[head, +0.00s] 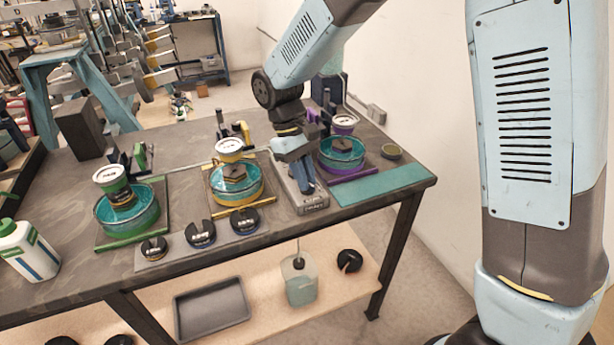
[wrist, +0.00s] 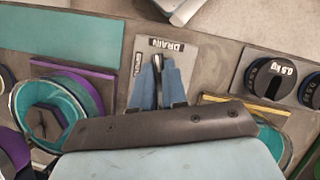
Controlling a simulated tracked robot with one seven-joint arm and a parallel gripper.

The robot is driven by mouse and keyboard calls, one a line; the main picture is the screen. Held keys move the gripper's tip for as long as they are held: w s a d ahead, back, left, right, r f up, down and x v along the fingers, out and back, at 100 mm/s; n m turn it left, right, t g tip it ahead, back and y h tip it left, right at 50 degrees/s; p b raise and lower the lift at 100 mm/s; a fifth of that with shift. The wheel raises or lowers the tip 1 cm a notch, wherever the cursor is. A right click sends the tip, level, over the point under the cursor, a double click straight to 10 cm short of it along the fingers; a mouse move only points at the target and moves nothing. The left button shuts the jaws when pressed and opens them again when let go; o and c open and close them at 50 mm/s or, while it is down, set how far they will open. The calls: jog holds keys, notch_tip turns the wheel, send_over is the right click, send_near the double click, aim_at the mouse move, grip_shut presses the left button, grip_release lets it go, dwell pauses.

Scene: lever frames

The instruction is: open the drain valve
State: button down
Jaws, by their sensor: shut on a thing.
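The drain valve is a grey plate (head: 313,205) on the bench between the yellow-edged and purple-edged stations, with a "DRAIN" label on its front end. In the wrist view the plate (wrist: 141,62) shows the label upside down, with a second label along its side that I cannot read fully. A slim dark lever (wrist: 158,68) stands on the plate. My gripper (head: 303,182) reaches down over the plate. In the wrist view its blue fingers (wrist: 158,82) are shut on the lever, one on each side. The lever's lower part and pivot are hidden.
Teal-filled round tubs with green (head: 128,213), yellow (head: 237,187) and purple (head: 342,155) trim stand along the bench, two close beside my gripper. Slotted black weights (head: 201,233) sit on a grey strip in front. A flat teal mat (head: 385,183) lies at right.

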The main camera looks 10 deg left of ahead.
jog(key=shift+w+d+m, duration=0.1)
jog(key=shift+w+m, duration=0.15)
jog(key=shift+m, duration=0.25)
jog(key=c, duration=1.4)
grip_release()
jog(key=shift+c, duration=0.2)
jog(key=shift+o, duration=1.4)
jog(key=shift+s, duration=0.1)
jog(key=v, duration=1.3)
jog(key=shift+w+r, duration=0.25)
jog(key=shift+w, duration=0.1)
jog(key=shift+d, duration=0.1)
